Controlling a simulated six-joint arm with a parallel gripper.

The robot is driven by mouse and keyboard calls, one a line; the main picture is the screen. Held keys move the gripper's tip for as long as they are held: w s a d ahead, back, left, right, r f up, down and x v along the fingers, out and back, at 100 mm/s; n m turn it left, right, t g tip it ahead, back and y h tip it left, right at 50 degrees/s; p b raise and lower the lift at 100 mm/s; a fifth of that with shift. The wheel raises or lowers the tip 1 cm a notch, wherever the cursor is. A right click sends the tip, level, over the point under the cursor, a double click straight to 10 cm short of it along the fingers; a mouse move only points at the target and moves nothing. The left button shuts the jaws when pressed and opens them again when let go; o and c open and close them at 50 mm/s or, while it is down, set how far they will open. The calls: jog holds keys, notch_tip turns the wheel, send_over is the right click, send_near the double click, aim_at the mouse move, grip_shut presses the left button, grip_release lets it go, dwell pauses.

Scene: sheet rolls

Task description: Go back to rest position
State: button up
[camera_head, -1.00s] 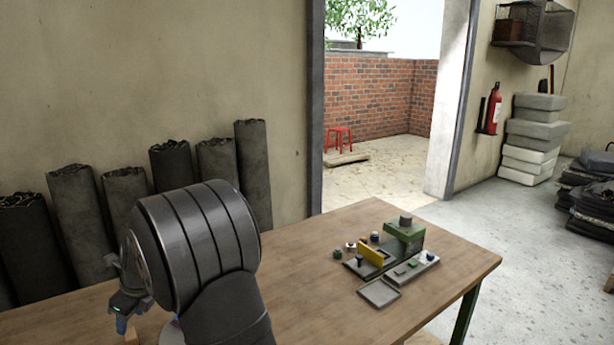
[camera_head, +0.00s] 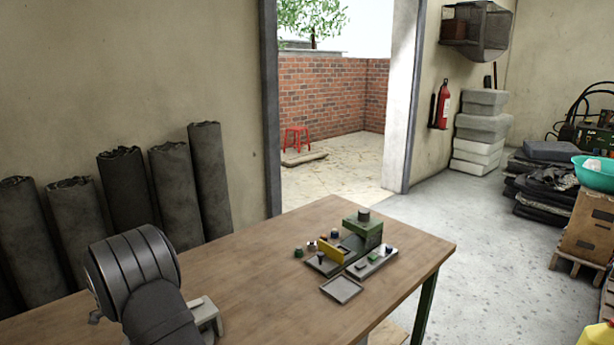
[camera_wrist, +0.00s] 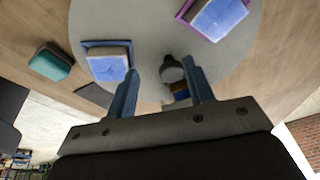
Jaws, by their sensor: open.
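My gripper (camera_wrist: 163,66) shows in the wrist view with its two blue-grey fingers apart and nothing held between them. Beyond the fingers lies a round grey disc (camera_wrist: 150,22) on the wooden table. A teal block (camera_wrist: 50,64) lies left of the disc. In the head view my arm hides most of the gripper.
The wooden table (camera_head: 240,290) has a clear middle. A green and grey fixture (camera_head: 362,228) with small parts and a flat grey tray (camera_head: 341,289) stand at its right. Several dark rolls (camera_head: 178,190) lean on the wall behind. A light grey piece (camera_head: 205,314) shows beside my arm.

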jog(key=shift+w+d+f+n+h, duration=0.3)
jog(key=shift+w+f, duration=0.1)
jog(key=shift+w, duration=0.1)
jog(key=shift+w+d+f+n+h, duration=0.25)
jog(key=shift+w+f, duration=0.1)
jog(key=shift+w, duration=0.15)
